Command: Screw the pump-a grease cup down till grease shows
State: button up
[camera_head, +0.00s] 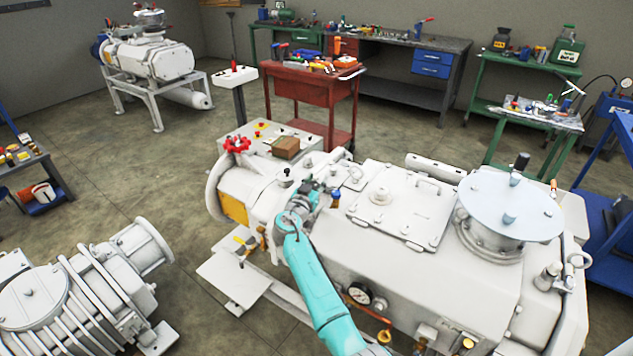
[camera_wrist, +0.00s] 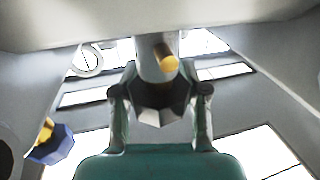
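The large white pump (camera_head: 440,270) fills the right and centre of the head view. My gripper (camera_head: 312,200) is at its near-left end, beside a small blue knob (camera_head: 336,194). In the wrist view my gripper (camera_wrist: 161,105) has one finger on each side of a grey faceted cap (camera_wrist: 160,97), seemingly the grease cup, and appears shut on it. A short yellow-orange piece (camera_wrist: 165,58) sticks out at the cup's stem. A blue faceted knob with a yellow stem (camera_wrist: 50,145) is at lower left. The head view hides the cup behind my gripper.
Another pump (camera_head: 80,285) stands at lower left. A red tool cart (camera_head: 310,90) stands behind. Open floor lies to the left.

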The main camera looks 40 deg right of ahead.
jog(key=shift+c, duration=0.9)
jog(key=shift+a+f+g, duration=0.15)
jog(key=shift+g, duration=0.15)
dwell(0.4)
jog(key=shift+o, duration=0.2)
jog(key=shift+m+g+h, duration=0.6)
jog(key=shift+m+g, duration=0.1)
jog(key=shift+s+m+g+h, duration=0.15)
jog(key=shift+m+g+h, duration=0.15)
jog(key=shift+m+g, duration=0.3)
jog(key=shift+s+m+g+h, duration=0.25)
jog(key=shift+m+g, duration=0.5)
jog(key=shift+g, duration=0.5)
jog(key=shift+s+m+g+h, duration=0.15)
jog(key=shift+m+g+h, duration=0.2)
jog(key=shift+m+g, duration=0.65)
jog(key=shift+d+g, duration=0.2)
jog(key=shift+g, duration=0.35)
jog(key=o, duration=0.8)
